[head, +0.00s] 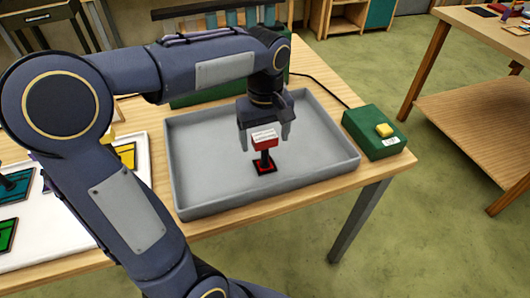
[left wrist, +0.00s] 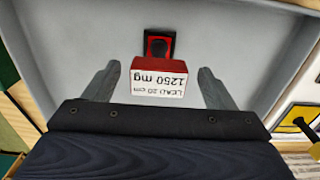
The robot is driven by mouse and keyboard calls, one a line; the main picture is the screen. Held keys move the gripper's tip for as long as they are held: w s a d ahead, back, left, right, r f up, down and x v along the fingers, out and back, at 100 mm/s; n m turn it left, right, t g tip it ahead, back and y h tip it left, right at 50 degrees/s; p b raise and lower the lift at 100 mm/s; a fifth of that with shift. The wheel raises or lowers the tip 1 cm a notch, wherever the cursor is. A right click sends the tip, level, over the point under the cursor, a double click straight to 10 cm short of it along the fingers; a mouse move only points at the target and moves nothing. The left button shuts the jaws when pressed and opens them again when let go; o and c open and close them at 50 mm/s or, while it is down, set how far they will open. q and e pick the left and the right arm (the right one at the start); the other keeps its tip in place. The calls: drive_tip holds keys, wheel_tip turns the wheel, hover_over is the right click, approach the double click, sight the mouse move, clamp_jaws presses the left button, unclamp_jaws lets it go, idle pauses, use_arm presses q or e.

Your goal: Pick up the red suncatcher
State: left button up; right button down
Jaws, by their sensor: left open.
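The red suncatcher (head: 263,169) is a small red square with a black border, lying in the grey tray (head: 205,185). A black stem stands up from it, with a red block (head: 264,144) with a white label at the top. My left gripper (head: 265,137) is open and points down over it, its fingers on either side of the block. In the left wrist view the block (left wrist: 158,80) sits between the spread fingers, with its label reading "LEAD 20 cm 1250 mg". The framed red square (left wrist: 159,45) shows beyond it. My right gripper is not in view.
A green box (head: 376,133) with a yellow button stands right of the tray. A white board (head: 60,240) with yellow and green panels lies at the left, partly behind my left arm. The tray walls surround the suncatcher, and its floor is otherwise clear.

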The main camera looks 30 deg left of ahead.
sight(265, 148)
use_arm(q)
drive_tip(key=f, duration=0.4)
drive_tip(key=shift+w+a+f, duration=0.15)
drive_tip(key=shift+w+f, duration=0.05)
drive_tip(key=shift+f, duration=0.1)
drive_tip(key=c, duration=1.1)
drive_tip(key=shift+r, duration=0.15)
drive_tip(key=shift+r, duration=0.55)
drive_tip(key=s+a+r, duration=0.1)
drive_tip(key=s+r, duration=0.3)
drive_tip(key=s+a+r, duration=0.1)
drive_tip(key=s+r, duration=0.2)
drive_tip(key=s, duration=0.2)
drive_tip(key=s+a+r, duration=0.2)
drive_tip(key=s+r, duration=0.2)
drive_tip(key=shift+s+a+r, duration=0.1)
drive_tip(key=shift+s+r, duration=0.05)
drive_tip(key=shift+r, duration=0.2)
